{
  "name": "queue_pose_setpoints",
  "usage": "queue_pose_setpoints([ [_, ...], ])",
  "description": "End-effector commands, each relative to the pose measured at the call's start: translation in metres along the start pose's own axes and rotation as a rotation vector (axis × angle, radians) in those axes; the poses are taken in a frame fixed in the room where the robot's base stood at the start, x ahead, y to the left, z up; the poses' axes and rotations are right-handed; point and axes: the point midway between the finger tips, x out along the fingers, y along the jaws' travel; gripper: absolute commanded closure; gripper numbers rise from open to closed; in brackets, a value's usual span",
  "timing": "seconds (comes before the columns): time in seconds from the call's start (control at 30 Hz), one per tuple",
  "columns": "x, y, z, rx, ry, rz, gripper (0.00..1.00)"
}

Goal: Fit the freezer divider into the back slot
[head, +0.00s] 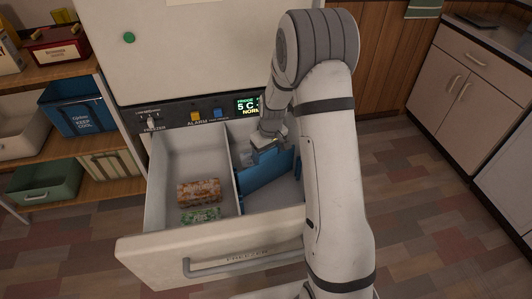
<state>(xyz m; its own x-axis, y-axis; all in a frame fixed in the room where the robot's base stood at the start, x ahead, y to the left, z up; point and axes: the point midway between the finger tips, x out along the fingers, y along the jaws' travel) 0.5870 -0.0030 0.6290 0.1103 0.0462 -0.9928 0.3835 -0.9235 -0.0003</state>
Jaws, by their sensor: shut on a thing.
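The freezer drawer (158,209) is pulled open. The blue divider (266,173) stands roughly upright inside its right-hand compartment, turned at an angle to the drawer walls. My gripper (266,146) is over the drawer and shut on the divider's top edge. The back slot cannot be made out, and I cannot tell whether the divider touches the drawer floor. My arm hides the drawer's right side.
An orange-brown food pack (199,192) and a green pack (201,215) lie in the left compartment. The control panel (190,116) is close behind the drawer. Shelves with a blue bin (78,107) stand at left, cabinets (465,85) at right.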

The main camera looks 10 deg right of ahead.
Motion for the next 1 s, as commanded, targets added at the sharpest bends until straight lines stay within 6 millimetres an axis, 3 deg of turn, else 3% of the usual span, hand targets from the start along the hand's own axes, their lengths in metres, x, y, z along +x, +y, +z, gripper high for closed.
queue_pose_setpoints([
  [0.23, 0.003, 0.000, 0.000, 0.001, 0.001, 0.000, 0.66],
  [0.27, 0.003, 0.000, 0.000, 0.001, 0.000, 0.000, 0.27],
  [0.5, 0.002, 0.001, 0.000, 0.001, 0.000, 0.000, 0.07],
  [0.8, -0.001, 0.001, 0.000, 0.001, 0.001, 0.001, 0.06],
  [1.0, -0.030, 0.001, -0.001, 0.002, 0.004, 0.002, 0.06],
])
